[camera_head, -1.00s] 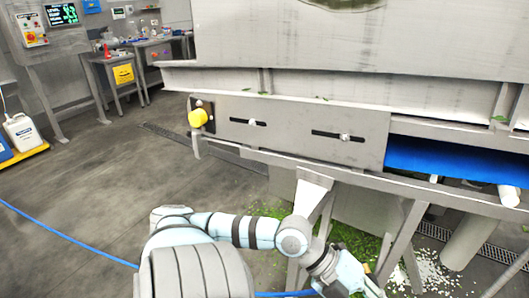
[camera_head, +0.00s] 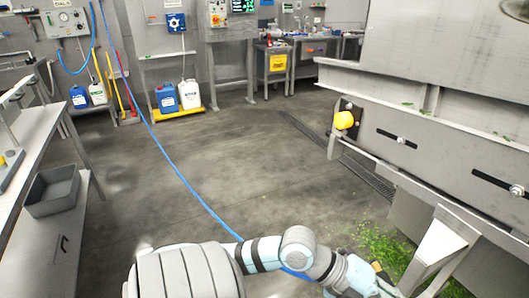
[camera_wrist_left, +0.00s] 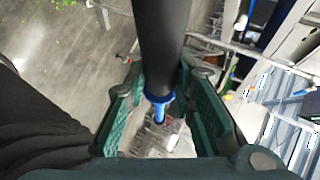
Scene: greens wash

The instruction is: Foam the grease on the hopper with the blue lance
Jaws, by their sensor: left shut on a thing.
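The grey steel hopper machine (camera_head: 450,50) fills the right of the head view. A dark patch (camera_head: 515,8) is cut off at the top right edge; I cannot tell whether it is the grease. My left arm reaches from the bottom middle to the lower right, its end cut off by the frame. In the left wrist view my left gripper (camera_wrist_left: 160,110) is shut on the lance (camera_wrist_left: 163,45), a dark tube with a blue collar between the green fingers. A blue hose (camera_head: 185,180) runs down from the back wall to behind my left arm. My right gripper is not in view.
The grey floor (camera_head: 235,140) is open in the middle. A workbench with a grey bin (camera_head: 52,190) stands at the left. Canisters (camera_head: 190,95) and a wall panel stand at the back. A yellow knob (camera_head: 344,120) juts from the machine. Green scraps (camera_head: 375,245) lie under it.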

